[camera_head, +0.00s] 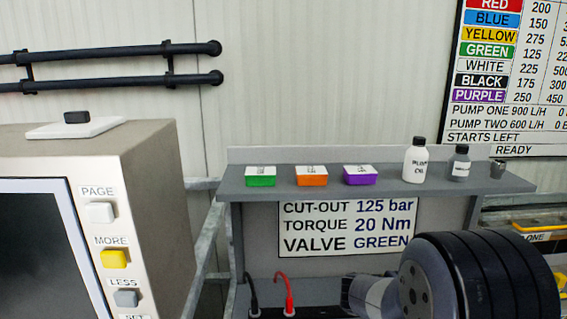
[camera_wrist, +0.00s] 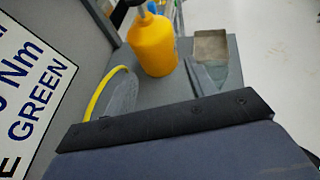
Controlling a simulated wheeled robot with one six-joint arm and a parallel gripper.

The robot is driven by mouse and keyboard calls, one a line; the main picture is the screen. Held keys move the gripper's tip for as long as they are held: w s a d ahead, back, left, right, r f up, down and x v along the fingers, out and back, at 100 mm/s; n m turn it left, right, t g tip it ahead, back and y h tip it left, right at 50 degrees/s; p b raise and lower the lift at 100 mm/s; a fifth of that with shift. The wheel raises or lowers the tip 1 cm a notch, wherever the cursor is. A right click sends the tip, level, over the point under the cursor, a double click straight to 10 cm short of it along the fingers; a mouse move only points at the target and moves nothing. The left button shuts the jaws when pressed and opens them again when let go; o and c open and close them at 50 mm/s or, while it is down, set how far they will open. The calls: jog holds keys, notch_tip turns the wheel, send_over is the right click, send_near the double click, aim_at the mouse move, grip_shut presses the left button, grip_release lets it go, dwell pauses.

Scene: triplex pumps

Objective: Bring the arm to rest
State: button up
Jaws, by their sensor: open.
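My gripper (camera_wrist: 162,86) shows in the wrist view, with two grey fingers spread apart beyond a dark bolted bar. Nothing is held between the fingers. Part of my arm (camera_head: 478,278) fills the lower right of the head view, in front of the shelf unit. My gripper cannot be made out in the head view.
In the wrist view, a yellow bottle (camera_wrist: 154,45), a yellow hose (camera_wrist: 100,92) and a metal box (camera_wrist: 211,46) lie beyond the fingers. A sign (camera_head: 347,228) hangs under a grey shelf (camera_head: 400,184) bearing small boxes and bottles. A panel cabinet (camera_head: 150,190) stands left.

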jog(key=w+a+f+n+t+y, duration=0.3)
jog(key=a+n+t, duration=0.2)
jog(key=a+t, duration=0.1)
jog(key=w+a+f+n+t+y, duration=0.3)
jog(key=a+n+t, duration=0.2)
jog(key=a, duration=0.4)
jog(key=shift+a+t+y, duration=0.25)
jog(key=shift+t+y, duration=0.05)
jog(key=shift+t, duration=0.4)
jog(key=shift+s+b, duration=0.2)
jog(key=shift+b, duration=0.2)
